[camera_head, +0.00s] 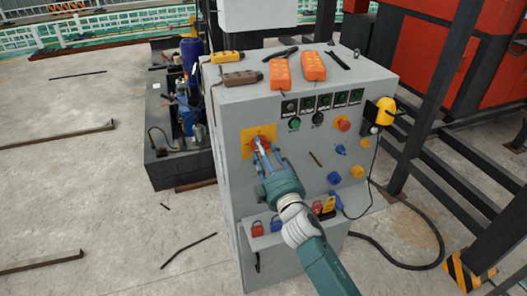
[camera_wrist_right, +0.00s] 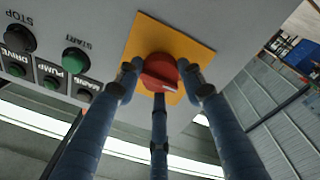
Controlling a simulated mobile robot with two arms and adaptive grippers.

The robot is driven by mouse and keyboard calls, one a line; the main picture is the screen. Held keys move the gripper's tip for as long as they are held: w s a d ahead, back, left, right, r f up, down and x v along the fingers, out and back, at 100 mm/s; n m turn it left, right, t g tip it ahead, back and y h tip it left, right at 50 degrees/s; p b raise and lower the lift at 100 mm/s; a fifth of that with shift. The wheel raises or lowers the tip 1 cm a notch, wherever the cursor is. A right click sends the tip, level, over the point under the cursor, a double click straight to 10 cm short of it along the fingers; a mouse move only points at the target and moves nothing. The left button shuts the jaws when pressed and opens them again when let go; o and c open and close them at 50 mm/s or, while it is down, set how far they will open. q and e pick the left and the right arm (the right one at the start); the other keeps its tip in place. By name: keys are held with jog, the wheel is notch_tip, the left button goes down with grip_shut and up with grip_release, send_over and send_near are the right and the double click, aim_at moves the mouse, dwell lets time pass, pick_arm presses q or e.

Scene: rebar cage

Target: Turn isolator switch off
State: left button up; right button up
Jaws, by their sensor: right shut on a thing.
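The isolator switch, a round red knob (camera_head: 264,141), sits on a square yellow plate (camera_head: 247,134) on the front of the grey cabinet (camera_head: 225,150). My right gripper (camera_head: 262,150) reaches the knob from the front, with its fingers around it. In the right wrist view the red knob (camera_wrist_right: 158,68) shows between two upper blue fingers and one lower finger, against the yellow plate (camera_wrist_right: 150,32). The gripper (camera_wrist_right: 160,82) is shut on the knob. A lighter bar across the knob's lower face looks tilted. The fingers partly hide the knob in the head view. My left gripper is out of view.
A red button (camera_head: 343,124), a green button (camera_head: 294,124) and blue sockets (camera_head: 334,178) are on the same panel. Orange pendants (camera_head: 313,66) lie on top. Padlocks (camera_head: 257,229) are on the low ledge. A black cable (camera_head: 430,225) runs on the floor at right.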

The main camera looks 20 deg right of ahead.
jog(key=shift+r+n, duration=0.1)
jog(key=shift+n, duration=0.3)
jog(key=o, duration=1.2)
jog(key=shift+c, duration=0.2)
jog(key=shift+a, duration=0.1)
jog(key=s+f, duration=0.1)
jog(key=s, duration=1.1)
jog(key=shift+d, duration=0.25)
jog(key=shift+w+f, duration=0.1)
jog(key=shift+f, duration=0.05)
